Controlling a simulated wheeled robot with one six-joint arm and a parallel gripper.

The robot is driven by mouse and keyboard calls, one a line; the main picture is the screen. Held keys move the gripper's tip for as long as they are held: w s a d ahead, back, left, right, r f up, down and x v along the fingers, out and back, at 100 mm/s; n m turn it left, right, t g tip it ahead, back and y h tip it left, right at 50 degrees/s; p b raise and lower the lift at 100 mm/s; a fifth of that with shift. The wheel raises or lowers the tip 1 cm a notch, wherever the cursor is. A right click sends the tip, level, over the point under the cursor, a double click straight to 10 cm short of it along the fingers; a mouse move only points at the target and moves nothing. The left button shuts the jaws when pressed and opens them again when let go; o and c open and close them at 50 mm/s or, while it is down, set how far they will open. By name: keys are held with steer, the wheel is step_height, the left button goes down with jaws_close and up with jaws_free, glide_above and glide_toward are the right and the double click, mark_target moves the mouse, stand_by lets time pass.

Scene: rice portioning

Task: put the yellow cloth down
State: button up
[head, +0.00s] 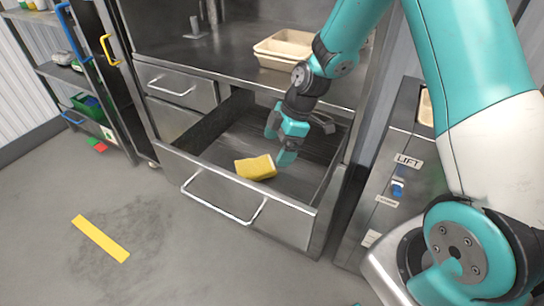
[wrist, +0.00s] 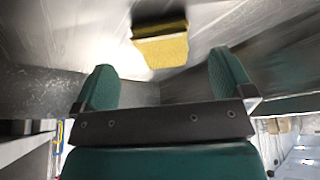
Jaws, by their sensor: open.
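The yellow cloth (head: 256,167) is a folded, block-like piece in the open drawer (head: 232,211), close to its front wall. It also shows in the wrist view (wrist: 160,50), beyond my fingertips at the top. My gripper (head: 281,146) is over the drawer, just right of and above the cloth in the head view. Its two teal fingers (wrist: 165,75) are spread wide with nothing between them. The cloth looks apart from the fingers. I cannot tell exactly how the cloth rests on the drawer floor.
A cream tray (head: 284,50) stands on the steel counter above the drawer. A closed drawer (head: 176,88) is at the upper left. A steel cabinet marked LIFT (head: 408,161) stands at the right. A shelf rack (head: 85,85) is at the far left. A yellow strip (head: 100,238) marks the open floor.

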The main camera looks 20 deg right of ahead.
steer(key=v, duration=0.6)
steer(key=s+a+r+m, duration=0.5)
steer(key=s+a+r, duration=0.4)
steer(key=s+r, duration=0.2)
steer(key=s+a+r+m, duration=0.3)
steer(key=s+m, duration=0.1)
steer(key=s, duration=0.8)
steer(key=shift+r+g, duration=0.2)
steer(key=shift+g, duration=0.2)
